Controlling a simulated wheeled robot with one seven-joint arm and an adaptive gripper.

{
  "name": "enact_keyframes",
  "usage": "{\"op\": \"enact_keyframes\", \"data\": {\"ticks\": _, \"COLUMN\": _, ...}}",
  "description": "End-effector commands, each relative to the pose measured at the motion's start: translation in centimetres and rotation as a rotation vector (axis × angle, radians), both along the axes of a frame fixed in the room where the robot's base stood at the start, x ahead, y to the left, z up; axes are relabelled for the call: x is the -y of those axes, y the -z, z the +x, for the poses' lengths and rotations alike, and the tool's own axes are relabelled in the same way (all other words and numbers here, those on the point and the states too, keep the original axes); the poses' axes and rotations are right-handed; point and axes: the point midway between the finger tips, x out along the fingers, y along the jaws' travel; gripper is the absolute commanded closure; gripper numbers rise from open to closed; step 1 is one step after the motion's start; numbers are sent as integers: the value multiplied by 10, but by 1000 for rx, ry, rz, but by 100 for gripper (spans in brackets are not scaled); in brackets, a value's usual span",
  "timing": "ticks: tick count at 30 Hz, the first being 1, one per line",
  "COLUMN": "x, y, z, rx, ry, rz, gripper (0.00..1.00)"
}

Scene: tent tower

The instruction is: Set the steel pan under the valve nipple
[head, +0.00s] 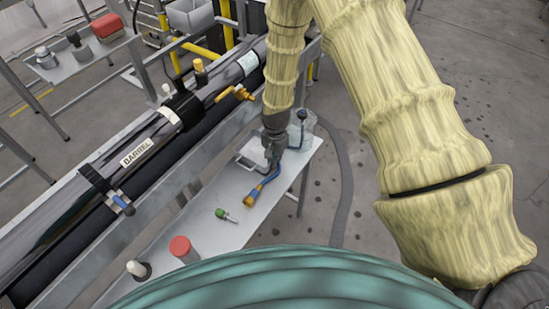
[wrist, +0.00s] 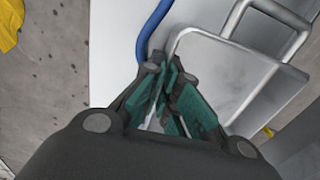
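The steel pan (head: 247,162) is a shallow grey tray on the far part of the narrow bench, partly hidden by my gripper. In the wrist view the pan (wrist: 222,75) lies at the right, with a bent wire handle (wrist: 285,15). My gripper (head: 272,160) reaches down at its near right side. In the wrist view my gripper's fingers (wrist: 172,90) are close together at the pan's left rim, which runs down between or just behind them. Whether they pinch it cannot be told. A brass valve fitting (head: 235,94) sticks out of the black barrel; its nipple is not clearly distinguishable.
The bench (head: 205,240) also holds a blue hose-like tool (head: 262,187), a green-handled tool (head: 225,214), a red-topped can (head: 183,249), a white-tipped item (head: 138,269) and a clear container (head: 300,131). The barrel (head: 140,160) and its rail run along the left.

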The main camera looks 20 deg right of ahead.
Motion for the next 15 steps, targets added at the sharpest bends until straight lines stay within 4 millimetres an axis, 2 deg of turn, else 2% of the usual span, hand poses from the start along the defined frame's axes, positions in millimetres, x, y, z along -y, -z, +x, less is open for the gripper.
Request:
{"op": "enact_keyframes", "data": {"ticks": 2, "x": 0, "y": 0, "z": 0, "rx": 1, "ry": 0, "rz": 0, "gripper": 100}}
{"op": "enact_keyframes", "data": {"ticks": 6, "x": 0, "y": 0, "z": 0, "rx": 0, "ry": 0, "rz": 0, "gripper": 74}}
{"op": "enact_keyframes", "data": {"ticks": 15, "x": 0, "y": -1, "z": 0, "rx": 0, "ry": 0, "rz": 0, "gripper": 73}}
